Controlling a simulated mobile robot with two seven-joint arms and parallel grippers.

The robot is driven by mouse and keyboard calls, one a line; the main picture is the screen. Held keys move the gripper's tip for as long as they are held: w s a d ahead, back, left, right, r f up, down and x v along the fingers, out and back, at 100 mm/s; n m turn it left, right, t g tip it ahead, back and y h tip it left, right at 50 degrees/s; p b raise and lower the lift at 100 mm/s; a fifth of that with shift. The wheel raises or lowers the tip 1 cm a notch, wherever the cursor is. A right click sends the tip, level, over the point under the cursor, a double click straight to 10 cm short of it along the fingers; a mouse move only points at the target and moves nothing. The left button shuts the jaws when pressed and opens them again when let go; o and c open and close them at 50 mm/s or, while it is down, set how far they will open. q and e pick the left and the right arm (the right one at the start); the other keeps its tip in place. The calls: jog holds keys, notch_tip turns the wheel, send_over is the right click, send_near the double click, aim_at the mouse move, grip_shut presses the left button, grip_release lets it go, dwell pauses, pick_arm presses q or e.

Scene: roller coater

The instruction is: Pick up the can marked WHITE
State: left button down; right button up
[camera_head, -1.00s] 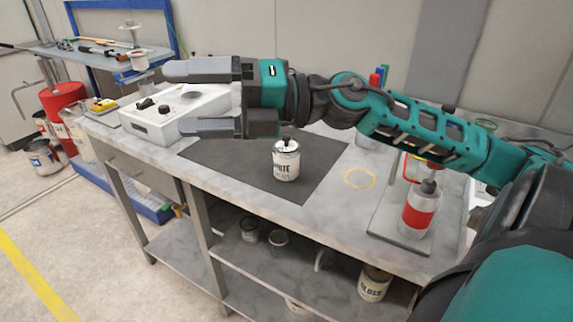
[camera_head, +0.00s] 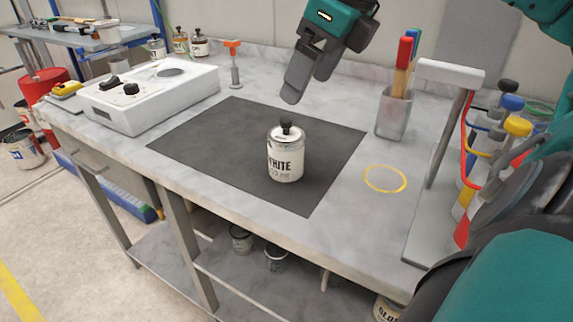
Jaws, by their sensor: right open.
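The can marked WHITE (camera_head: 285,160) stands upright on a dark mat (camera_head: 215,135) on the workbench. It is a white can with a metal lid and a black knob on top. My right gripper (camera_head: 294,82) is above and behind the can, pointing down, apart from it. It is open and empty; one finger shows clearly and the other is largely hidden by the view. My left gripper is not in view.
A white machine with knobs (camera_head: 150,95) stands at the left of the bench. A yellow ring (camera_head: 385,179) marks bare bench. The mat around the can is clear.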

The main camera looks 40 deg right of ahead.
aim_at(283, 133)
jog(key=x, duration=0.7)
jog(key=shift+a+f, duration=0.1)
jog(key=shift+f, duration=0.2)
jog(key=x, duration=0.2)
jog(key=b+x, duration=0.1)
jog(key=x, duration=0.1)
jog(key=shift+w+d, duration=0.25)
jog(key=shift+w+a+f, duration=0.1)
jog(key=shift+w+f, duration=0.2)
jog(key=shift+f, duration=0.25)
jog(key=shift+c, duration=0.4)
jog(key=c, duration=1)
jog(key=shift+r, duration=0.1)
